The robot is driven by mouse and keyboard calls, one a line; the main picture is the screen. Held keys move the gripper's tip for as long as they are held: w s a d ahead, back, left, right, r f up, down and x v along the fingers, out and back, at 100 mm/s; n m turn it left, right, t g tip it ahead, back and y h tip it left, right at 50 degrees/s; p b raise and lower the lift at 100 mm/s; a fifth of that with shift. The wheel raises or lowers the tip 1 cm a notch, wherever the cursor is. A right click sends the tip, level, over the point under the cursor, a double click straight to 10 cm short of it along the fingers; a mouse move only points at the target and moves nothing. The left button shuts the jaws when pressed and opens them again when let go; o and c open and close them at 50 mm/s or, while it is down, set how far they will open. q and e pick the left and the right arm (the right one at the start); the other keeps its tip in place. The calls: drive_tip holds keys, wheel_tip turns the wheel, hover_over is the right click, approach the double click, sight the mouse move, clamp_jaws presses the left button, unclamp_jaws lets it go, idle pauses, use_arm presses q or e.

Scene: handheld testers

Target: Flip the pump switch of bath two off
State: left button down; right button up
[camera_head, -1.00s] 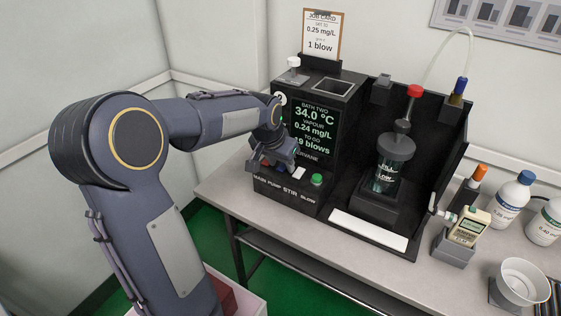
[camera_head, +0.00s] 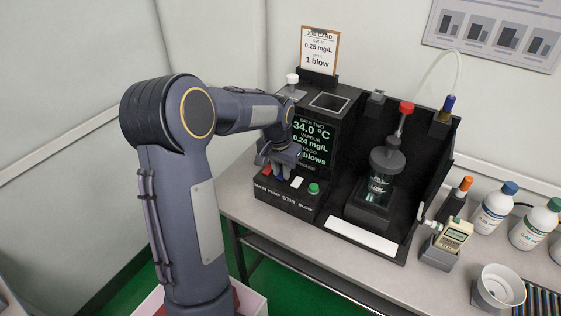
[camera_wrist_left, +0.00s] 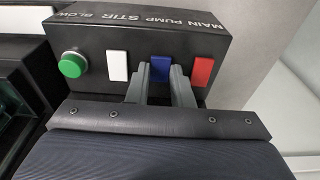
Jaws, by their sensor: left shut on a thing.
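The bath two unit is a black box with a lit screen (camera_head: 312,143) reading 34.0 °C and 0.24 mg/L. Its sloped front panel (camera_wrist_left: 140,33) is lettered MAIN, PUMP, STIR and BLOW. The blue pump switch (camera_wrist_left: 160,69) sits between the red main switch (camera_wrist_left: 202,72) and the white stir switch (camera_wrist_left: 118,66). My left gripper (camera_wrist_left: 160,85) is shut on the blue switch, one grey finger on each side of it. In the head view my left gripper (camera_head: 281,168) is over the panel and largely hides the blue switch. My right gripper is not in view.
A green blow button (camera_head: 314,188) is right of the switches. A glass vessel (camera_head: 379,186) stands in the unit's right bay. A handheld tester (camera_head: 454,234), bottles (camera_head: 495,209) and a white bowl (camera_head: 498,287) are to the right on the bench.

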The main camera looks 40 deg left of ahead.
sight(279, 178)
use_arm(q)
drive_tip(key=c, duration=1.3)
unclamp_jaws()
drive_tip(key=shift+r, duration=0.1)
drive_tip(key=r, duration=0.5)
drive_tip(key=s+r, duration=0.1)
drive_tip(key=r, duration=0.1)
drive_tip(key=shift+d+r, duration=0.1)
drive_tip(key=shift+r, duration=0.2)
